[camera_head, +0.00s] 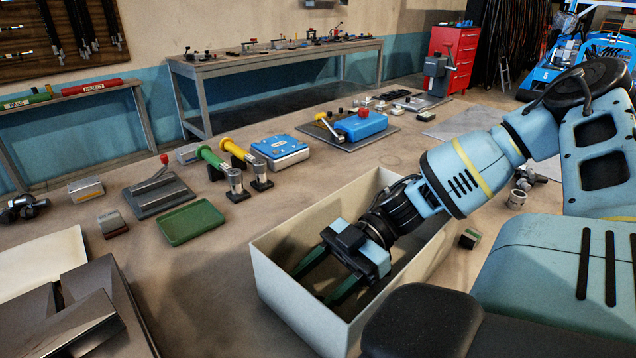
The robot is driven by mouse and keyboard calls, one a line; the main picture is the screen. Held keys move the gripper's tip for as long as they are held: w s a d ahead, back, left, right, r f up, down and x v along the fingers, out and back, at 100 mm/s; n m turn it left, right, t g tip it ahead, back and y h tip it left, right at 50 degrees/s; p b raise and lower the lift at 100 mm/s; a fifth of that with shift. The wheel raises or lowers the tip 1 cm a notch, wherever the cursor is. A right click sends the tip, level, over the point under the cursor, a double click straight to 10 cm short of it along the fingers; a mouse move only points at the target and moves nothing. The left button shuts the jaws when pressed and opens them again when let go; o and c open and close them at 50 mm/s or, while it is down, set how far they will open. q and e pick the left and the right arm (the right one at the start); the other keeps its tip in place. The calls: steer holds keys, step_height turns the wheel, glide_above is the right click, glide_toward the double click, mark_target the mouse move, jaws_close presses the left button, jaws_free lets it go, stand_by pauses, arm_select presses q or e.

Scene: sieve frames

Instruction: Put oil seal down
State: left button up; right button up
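My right gripper (314,284) reaches down into an open beige box (302,312) in the front middle of the head view. Its two dark fingers are spread apart, and I see nothing between them. I cannot make out an oil seal in this view. The near wall of the box and my own arm hide part of the box floor. My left gripper is not in view.
A green tray (190,222) lies left of the box. A grey metal block (158,195), green and yellow handled tools and a blue case (280,149) stand behind. Dark metal blocks (75,318) fill the front left. Bare surface lies between tray and box.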

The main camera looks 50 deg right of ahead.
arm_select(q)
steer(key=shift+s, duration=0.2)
arm_select(e)
steer(key=shift+o, duration=0.3)
steer(key=shift+s+f, duration=0.1)
steer(key=shift+f, duration=0.15)
steer(key=shift+r, duration=0.1)
steer(key=shift+r, duration=0.25)
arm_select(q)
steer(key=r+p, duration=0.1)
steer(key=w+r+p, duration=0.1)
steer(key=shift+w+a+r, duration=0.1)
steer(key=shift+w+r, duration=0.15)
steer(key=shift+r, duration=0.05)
arm_select(e)
steer(key=v, duration=1.2)
steer(key=shift+r, duration=0.4)
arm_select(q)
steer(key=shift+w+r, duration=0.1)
